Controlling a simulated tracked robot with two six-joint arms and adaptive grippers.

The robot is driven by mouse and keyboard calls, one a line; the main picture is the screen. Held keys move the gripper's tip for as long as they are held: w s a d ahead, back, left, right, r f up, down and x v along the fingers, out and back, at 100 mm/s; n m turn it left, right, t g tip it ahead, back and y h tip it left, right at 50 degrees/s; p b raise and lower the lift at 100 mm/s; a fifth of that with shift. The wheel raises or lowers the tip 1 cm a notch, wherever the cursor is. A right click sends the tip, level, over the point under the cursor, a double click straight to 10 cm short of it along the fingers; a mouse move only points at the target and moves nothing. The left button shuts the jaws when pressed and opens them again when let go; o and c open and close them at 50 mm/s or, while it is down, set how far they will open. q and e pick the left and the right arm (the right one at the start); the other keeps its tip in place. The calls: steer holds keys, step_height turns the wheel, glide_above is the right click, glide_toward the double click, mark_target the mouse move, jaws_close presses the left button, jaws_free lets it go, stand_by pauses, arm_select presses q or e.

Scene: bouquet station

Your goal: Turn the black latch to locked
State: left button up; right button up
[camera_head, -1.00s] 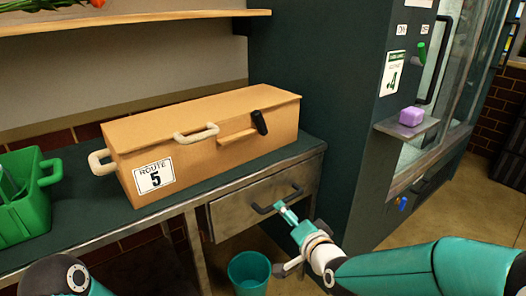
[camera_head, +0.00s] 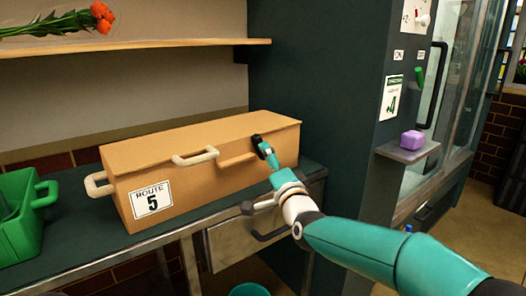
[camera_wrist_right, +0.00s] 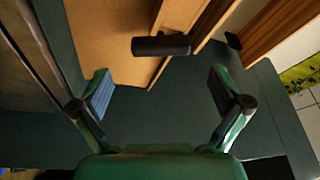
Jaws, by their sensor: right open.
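The black latch (camera_head: 256,140) is on the front of the long tan box (camera_head: 130,165), near its right end. In the head view it stands near upright, and my right gripper (camera_head: 268,152) partly covers it. In the right wrist view the latch (camera_wrist_right: 160,45) is a dark bar lying crosswise beyond the fingertips. My right gripper is open there (camera_wrist_right: 160,85), with its two fingers wide apart and nothing between them. The latch looks a little ahead of the fingertips; I see no contact. My left gripper is out of view.
A tan ledge (camera_head: 237,160) and a pale handle (camera_head: 195,157) are on the box front, left of the latch. A green caddy (camera_head: 20,230) stands at left on the dark counter (camera_head: 85,240). A drawer (camera_head: 230,240) is below the box. A dark cabinet (camera_head: 340,120) rises at right.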

steer(key=shift+p+x, duration=0.3)
steer(key=shift+x, duration=2.45)
steer(key=shift+c, duration=0.2)
steer(key=c, duration=1)
steer(key=shift+o, duration=0.2)
steer(key=shift+w+d+f+n+t+y+b, duration=0.15)
steer(key=shift+n+y+b, duration=0.55)
steer(key=shift+n, duration=0.7)
steer(key=shift+s+a+f+n+t+y+b, duration=0.1)
steer(key=shift+n+y+b, duration=0.35)
steer(key=shift+n+b, duration=0.75)
steer(key=shift+w+d+f+n+t+y+b, duration=0.15)
steer(key=shift+n+y+b, duration=0.45)
steer(key=shift+n, duration=1)
steer(key=shift+s+a, duration=0.1)
